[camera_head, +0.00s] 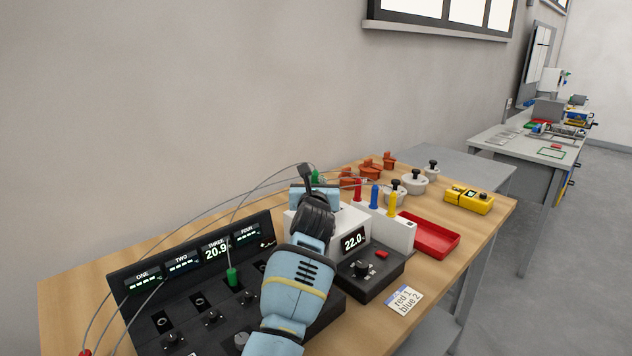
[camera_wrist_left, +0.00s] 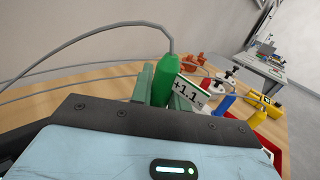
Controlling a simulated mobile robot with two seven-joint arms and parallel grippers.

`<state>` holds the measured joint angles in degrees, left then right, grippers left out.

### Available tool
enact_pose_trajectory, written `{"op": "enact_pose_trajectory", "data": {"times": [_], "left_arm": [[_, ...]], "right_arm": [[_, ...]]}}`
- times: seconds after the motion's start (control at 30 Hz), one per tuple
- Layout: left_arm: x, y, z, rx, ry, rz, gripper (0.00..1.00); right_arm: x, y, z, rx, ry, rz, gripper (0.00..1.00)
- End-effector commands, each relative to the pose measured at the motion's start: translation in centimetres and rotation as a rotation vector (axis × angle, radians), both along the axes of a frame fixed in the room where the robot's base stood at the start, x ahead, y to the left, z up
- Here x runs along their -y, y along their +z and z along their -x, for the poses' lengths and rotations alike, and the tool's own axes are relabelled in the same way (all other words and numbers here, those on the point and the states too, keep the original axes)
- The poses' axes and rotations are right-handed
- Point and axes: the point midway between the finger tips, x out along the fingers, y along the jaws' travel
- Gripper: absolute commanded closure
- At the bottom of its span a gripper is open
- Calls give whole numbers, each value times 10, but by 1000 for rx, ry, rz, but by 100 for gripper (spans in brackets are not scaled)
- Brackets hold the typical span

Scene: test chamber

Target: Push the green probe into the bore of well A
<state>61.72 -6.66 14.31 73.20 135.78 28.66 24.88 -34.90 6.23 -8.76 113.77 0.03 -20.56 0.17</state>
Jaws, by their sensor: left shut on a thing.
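The green probe (camera_wrist_left: 160,78) stands between the two finger pads of my left gripper (camera_wrist_left: 162,88) in the wrist view, with a grey cable leaving its top. In the head view only a small green part of the probe (camera_head: 316,177) shows past my left gripper (camera_head: 315,189). The gripper is shut on the probe, over the back of a white block unit (camera_head: 350,219) with a dark base and a display reading 22.0. Well A and its bore are hidden behind my gripper and wrist, so I cannot tell whether the tip is in it. My right gripper is not in view.
A dark meter panel (camera_head: 190,262) with a green plug (camera_head: 232,277) stands at left; THREE reads 20.9. Cables arch over it. A white rack (camera_head: 400,235) holds red, blue and yellow probes. A red tray (camera_head: 430,238), yellow device (camera_head: 468,199) and note card (camera_head: 403,300) lie right.

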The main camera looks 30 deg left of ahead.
Motion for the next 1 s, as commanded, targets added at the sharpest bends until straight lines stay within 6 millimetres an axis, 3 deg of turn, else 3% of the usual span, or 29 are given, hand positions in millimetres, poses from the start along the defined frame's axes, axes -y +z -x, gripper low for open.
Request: {"op": "enact_pose_trajectory", "data": {"times": [1.0], "left_arm": [[0, -23, 0, -1, 0, 0, 100]], "right_arm": [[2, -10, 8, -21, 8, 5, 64]]}}
